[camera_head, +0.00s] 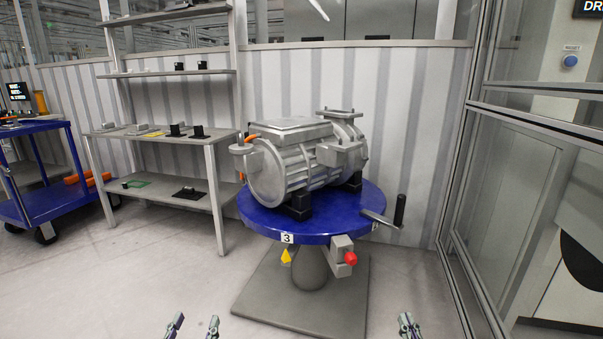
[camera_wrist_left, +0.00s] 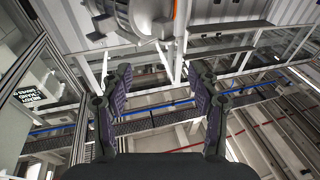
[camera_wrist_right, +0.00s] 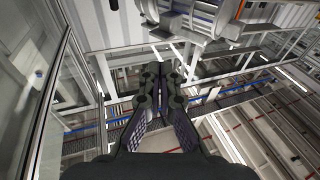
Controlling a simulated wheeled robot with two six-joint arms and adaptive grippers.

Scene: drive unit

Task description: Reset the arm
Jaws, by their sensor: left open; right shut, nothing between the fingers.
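My left gripper (camera_head: 193,325) shows at the bottom edge of the head view, left of centre. Its two fingers stand apart with nothing between them, and it is open in the left wrist view (camera_wrist_left: 160,92). My right gripper (camera_head: 408,325) is at the bottom edge, right of centre. Its fingertips are together and empty, as the right wrist view (camera_wrist_right: 160,75) also shows. Both grippers are in front of the blue round table (camera_head: 265,222) and apart from it. A grey drive unit (camera_head: 300,165) rests on black supports on that table. Most of both arms is out of view.
The table has a black crank handle (camera_head: 399,210) and a red knob (camera_head: 350,259) and stands on a grey base plate (camera_head: 265,295). Shelves (camera_head: 160,137) stand behind left, a blue cart (camera_head: 45,200) far left. A framed glass partition (camera_head: 500,220) is at the right. Floor at the lower left is clear.

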